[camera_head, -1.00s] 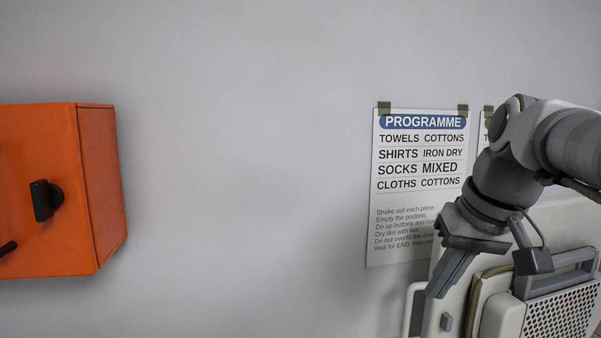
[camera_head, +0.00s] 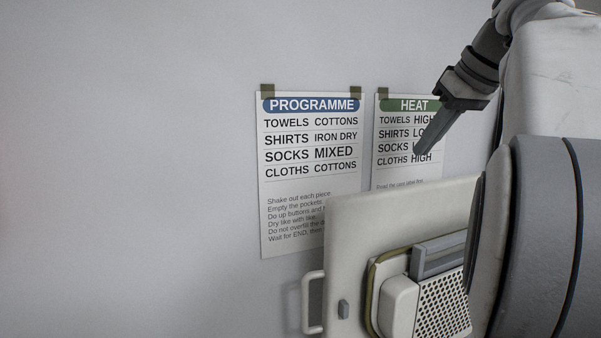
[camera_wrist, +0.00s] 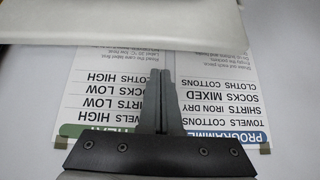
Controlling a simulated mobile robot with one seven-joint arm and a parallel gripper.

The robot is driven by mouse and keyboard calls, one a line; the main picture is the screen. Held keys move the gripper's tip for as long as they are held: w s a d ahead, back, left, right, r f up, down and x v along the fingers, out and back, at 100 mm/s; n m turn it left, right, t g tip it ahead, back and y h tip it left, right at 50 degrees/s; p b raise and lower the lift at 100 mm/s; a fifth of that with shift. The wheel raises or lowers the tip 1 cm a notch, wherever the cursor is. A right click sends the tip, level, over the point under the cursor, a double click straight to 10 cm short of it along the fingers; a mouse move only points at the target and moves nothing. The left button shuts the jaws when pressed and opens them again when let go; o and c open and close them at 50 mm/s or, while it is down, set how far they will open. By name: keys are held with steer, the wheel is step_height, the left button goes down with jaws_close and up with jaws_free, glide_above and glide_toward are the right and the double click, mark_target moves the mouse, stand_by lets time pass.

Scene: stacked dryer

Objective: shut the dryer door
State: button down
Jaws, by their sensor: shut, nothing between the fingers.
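The dryer door (camera_head: 352,225) is a pale panel standing open at the lower right of the head view, its inner face toward me. My gripper (camera_head: 420,150) is shut and empty, above the door's top edge and in front of the wall notices. In the wrist view its closed fingers (camera_wrist: 160,75) point toward a pale edge (camera_wrist: 130,25), probably the door's top. The dryer's body is hidden behind my arm or out of frame.
Two notices are taped to the wall: PROGRAMME (camera_head: 310,180) and HEAT (camera_head: 398,120). The grey wall to the left is bare. My arm covers much of the right side of the head view.

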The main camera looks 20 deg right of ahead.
steer(key=x, duration=0.6)
steer(key=d+x, duration=0.1)
steer(key=x, duration=0.2)
steer(key=shift+w+f+b, duration=0.1)
steer(key=shift+w+b, duration=0.2)
steer(key=shift+w, duration=0.1)
steer(key=shift+s, duration=0.15)
